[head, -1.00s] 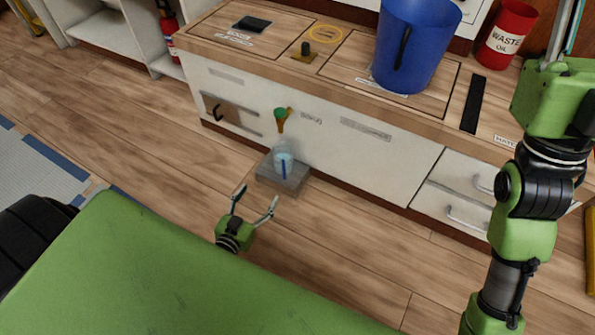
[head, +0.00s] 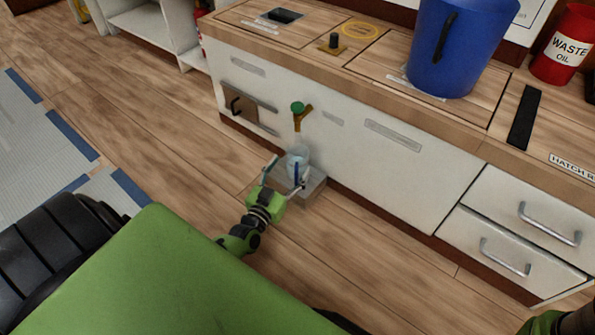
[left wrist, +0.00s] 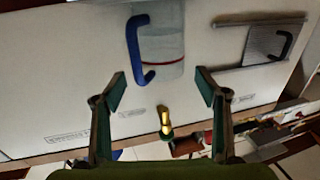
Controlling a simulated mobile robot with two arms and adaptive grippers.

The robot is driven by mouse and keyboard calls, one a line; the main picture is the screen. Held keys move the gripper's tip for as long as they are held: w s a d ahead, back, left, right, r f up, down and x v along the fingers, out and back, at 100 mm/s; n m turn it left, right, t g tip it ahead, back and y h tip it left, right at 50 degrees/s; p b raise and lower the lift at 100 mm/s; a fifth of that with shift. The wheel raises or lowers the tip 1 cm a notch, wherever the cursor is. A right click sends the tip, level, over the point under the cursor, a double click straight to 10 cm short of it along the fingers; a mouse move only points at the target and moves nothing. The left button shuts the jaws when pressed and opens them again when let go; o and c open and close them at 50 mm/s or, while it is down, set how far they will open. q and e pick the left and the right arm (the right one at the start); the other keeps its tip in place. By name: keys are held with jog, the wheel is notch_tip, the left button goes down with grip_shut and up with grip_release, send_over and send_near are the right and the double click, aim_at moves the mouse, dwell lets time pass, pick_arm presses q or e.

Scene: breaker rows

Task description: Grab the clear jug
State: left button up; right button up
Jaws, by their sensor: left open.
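The clear jug (head: 297,158) stands upright on a low grey block (head: 313,187) on the floor, below a tap (head: 298,112) with a green knob on the cabinet front. It has a blue handle (left wrist: 137,52), which faces my arm. In the left wrist view the clear jug (left wrist: 165,42) appears upside down, with a red line around it. My left gripper (head: 285,177) is open, its fingers just in front of the jug, and nothing is held. In the left wrist view the jug lies beyond the spread fingertips (left wrist: 160,84).
The white cabinet (head: 370,165) stands close behind the jug. A flap with a handle (head: 240,104) is to the left of the tap. A blue bucket (head: 470,50) and a red waste oil can (head: 563,45) stand on the counter. The floor in front is clear.

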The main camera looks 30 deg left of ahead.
aim_at(293, 161)
pick_arm(q)
jog(key=shift+w+a+f+b, duration=0.1)
jog(key=shift+w+b, duration=0.35)
jog(key=shift+w, duration=0.1)
jog(key=w+b, duration=0.1)
jog(key=w, duration=0.1)
jog(key=w+b, duration=0.2)
jog(key=shift+a+f, duration=0.1)
jog(key=shift+a, duration=0.3)
jog(key=shift+w, duration=0.2)
jog(key=c, duration=1.7)
jog(key=shift+c, duration=0.2)
jog(key=shift+r, duration=0.2)
